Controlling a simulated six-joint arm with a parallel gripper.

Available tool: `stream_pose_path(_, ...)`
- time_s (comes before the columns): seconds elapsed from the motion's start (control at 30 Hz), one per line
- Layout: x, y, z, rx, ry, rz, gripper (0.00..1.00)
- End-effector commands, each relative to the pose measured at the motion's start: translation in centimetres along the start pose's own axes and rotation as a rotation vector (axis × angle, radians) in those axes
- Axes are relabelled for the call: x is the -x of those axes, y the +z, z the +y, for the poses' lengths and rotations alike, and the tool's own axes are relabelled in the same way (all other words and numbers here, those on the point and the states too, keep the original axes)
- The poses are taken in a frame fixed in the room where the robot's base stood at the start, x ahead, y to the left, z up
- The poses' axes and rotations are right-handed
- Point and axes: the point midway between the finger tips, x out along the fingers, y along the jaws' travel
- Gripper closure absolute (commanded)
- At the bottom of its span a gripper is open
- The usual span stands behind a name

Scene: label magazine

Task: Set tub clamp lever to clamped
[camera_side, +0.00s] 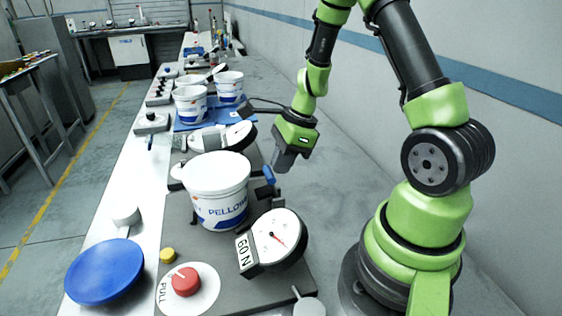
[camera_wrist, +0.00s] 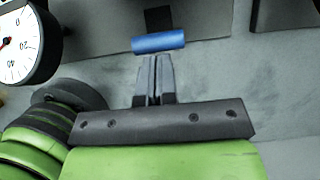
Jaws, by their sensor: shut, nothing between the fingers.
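The tub clamp lever looks to be the blue handle (camera_side: 269,175) to the right of the white PELLOW tub (camera_side: 217,190) in the side view. In the wrist view the blue handle (camera_wrist: 158,42) lies crosswise just beyond my fingertips. My gripper (camera_side: 280,168) is shut and empty, pointing down close beside the handle. In the wrist view my gripper (camera_wrist: 153,58) has its fingers together, with the tips at or very near the handle's edge. I cannot tell whether they touch. The clamp's jaw at the tub is hidden.
A 60 N dial gauge (camera_side: 274,241) stands in front of the tub and also shows in the wrist view (camera_wrist: 24,42). A red PULL knob (camera_side: 185,281), a yellow button (camera_side: 167,255) and a blue disc (camera_side: 105,271) are nearer. More tubs (camera_side: 190,104) stand behind. Bare grey surface lies right of the handle.

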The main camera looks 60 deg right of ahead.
Motion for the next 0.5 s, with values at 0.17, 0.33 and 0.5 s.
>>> stream_pose_path(0.17, -0.1, 0.1, 0.0, 0.000, 0.000, 0.000, 1.00)
stream_pose_path(0.33, -0.1, 0.2, 0.0, 0.000, 0.000, 0.000, 1.00)
stream_pose_path(0.5, -0.8, 1.9, 0.0, 0.006, 0.001, -0.001, 1.00)
